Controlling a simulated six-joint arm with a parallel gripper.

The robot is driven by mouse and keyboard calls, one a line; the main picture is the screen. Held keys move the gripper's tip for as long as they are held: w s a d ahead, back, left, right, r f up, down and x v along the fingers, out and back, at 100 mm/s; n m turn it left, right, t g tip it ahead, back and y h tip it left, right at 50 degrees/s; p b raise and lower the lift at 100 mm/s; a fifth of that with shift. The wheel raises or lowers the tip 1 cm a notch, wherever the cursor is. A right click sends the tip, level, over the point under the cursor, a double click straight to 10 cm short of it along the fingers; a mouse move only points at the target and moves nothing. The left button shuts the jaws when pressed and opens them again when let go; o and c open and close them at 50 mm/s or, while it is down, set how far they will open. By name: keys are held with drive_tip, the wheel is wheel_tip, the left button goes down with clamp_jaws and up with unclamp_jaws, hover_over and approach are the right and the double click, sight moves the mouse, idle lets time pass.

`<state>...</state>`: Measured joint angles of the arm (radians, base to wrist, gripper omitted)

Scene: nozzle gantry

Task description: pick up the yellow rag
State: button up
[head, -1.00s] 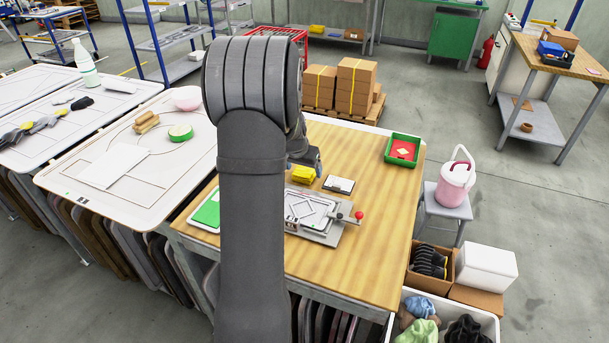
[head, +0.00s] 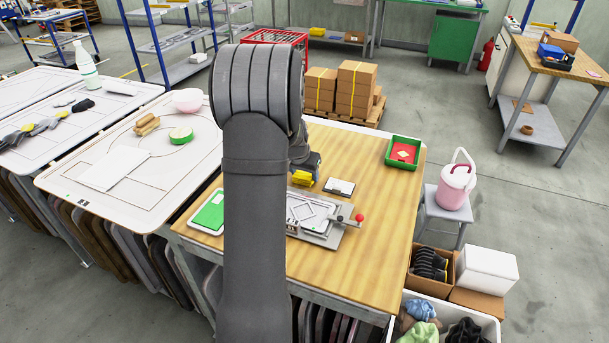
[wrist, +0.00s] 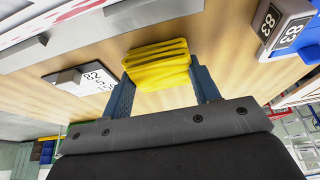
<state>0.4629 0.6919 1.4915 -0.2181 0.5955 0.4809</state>
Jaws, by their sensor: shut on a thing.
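The yellow rag (head: 302,178) is a folded stack on the wooden table. In the wrist view the rag (wrist: 158,65) sits between the two blue fingers of my gripper (wrist: 160,85), which are shut on its sides. In the head view my gripper (head: 308,165) is at the rag from above, partly hidden behind my arm. I cannot tell whether the rag is clear of the tabletop.
A grey fixture with a red-knobbed lever (head: 318,215) is in front. A green tray (head: 403,152) stands at the back right. The wooden table (head: 375,240) is bare at the front right.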

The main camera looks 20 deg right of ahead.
sight(305, 174)
wheel_tip(305, 174, up, 4)
drive_tip(key=shift+s+d+r, duration=0.15)
drive_tip(key=shift+r, duration=0.05)
drive_tip(key=s+d+r, duration=0.5)
drive_tip(key=s+r, duration=0.1)
drive_tip(key=s, duration=0.3)
drive_tip(key=shift+s+d+r, duration=0.2)
drive_tip(key=shift+s+d, duration=0.15)
drive_tip(key=shift+d, duration=0.05)
